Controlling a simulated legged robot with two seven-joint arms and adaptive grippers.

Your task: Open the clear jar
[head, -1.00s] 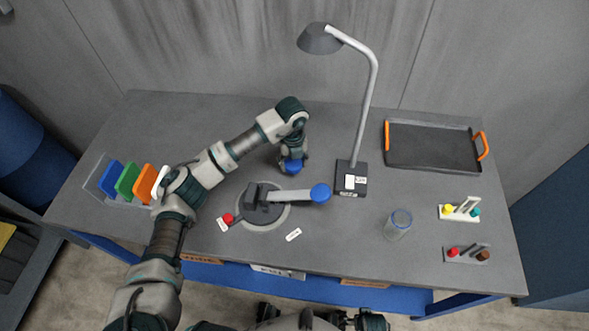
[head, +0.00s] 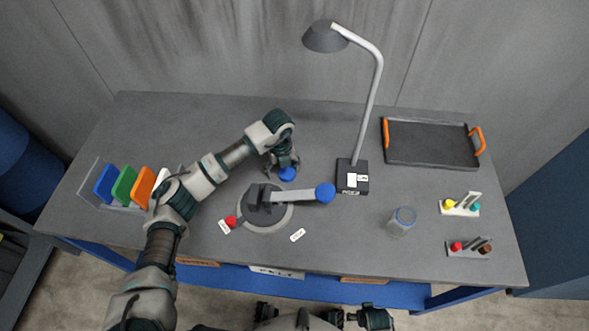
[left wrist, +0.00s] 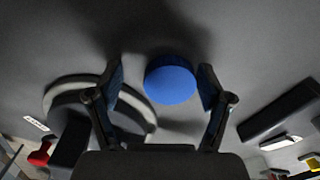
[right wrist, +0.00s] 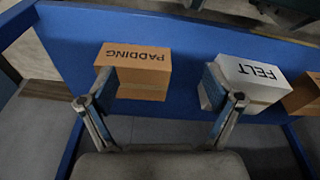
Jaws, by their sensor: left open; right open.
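The clear jar (head: 400,224) stands upright on the right half of the table. A blue ring shows at its top, and I see no separate cap standing over it. A round blue disc like a lid (head: 287,174) is low at the table, behind the lever device. My left gripper (head: 283,168) is right over this disc. In the left wrist view the disc (left wrist: 170,80) sits between the spread fingers, with gaps on both sides. My right gripper (right wrist: 160,95) is open and empty, away from the jar, facing the boxes below the table.
A tray (head: 430,158) is at back right, two small racks (head: 460,206) right of the jar. Colored panels (head: 124,185) stand at left. A PADDING box (right wrist: 133,70) is below.

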